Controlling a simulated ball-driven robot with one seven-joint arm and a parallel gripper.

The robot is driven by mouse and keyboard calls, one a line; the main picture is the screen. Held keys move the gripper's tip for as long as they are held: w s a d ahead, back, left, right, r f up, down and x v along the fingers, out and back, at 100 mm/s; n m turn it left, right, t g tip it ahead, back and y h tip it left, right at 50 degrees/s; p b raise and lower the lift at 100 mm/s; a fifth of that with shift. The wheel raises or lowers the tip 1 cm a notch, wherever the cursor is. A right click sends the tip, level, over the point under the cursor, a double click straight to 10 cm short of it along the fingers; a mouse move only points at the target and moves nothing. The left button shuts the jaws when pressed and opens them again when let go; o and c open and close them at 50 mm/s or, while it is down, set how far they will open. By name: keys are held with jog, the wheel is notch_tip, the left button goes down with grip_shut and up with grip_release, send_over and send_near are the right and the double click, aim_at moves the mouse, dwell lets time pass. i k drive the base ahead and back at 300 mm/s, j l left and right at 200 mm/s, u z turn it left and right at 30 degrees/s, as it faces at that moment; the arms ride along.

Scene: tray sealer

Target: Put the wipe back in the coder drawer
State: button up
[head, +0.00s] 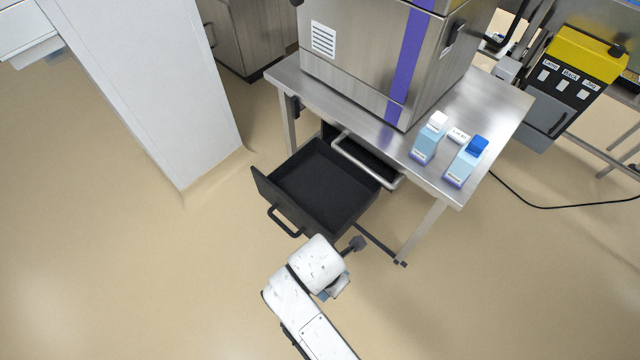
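The coder drawer (262,186) is the black drawer pulled out under the steel table, with a bar handle (285,222) on its front. Its visible floor is bare. My gripper (342,286) is mostly hidden under my white wrist, just in front of and to the right of the drawer's front corner. Its fingers cannot be made out. A small bluish patch (323,296) shows beside it, too small to identify. I cannot make out the wipe for certain.
A steel table (500,115) carries a steel machine (355,60) with a purple stripe, a white-capped bottle (428,140) and a blue-capped bottle (465,163). A white column (150,85) stands left. A yellow-topped unit (585,50) is far right.

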aim_at(303, 183)
jog(key=i+j, duration=0.2)
jog(key=i, duration=0.2)
jog(key=i+j, duration=0.15)
jog(key=i, duration=0.3)
jog(key=i+j, duration=0.2)
jog(key=i, duration=0.2)
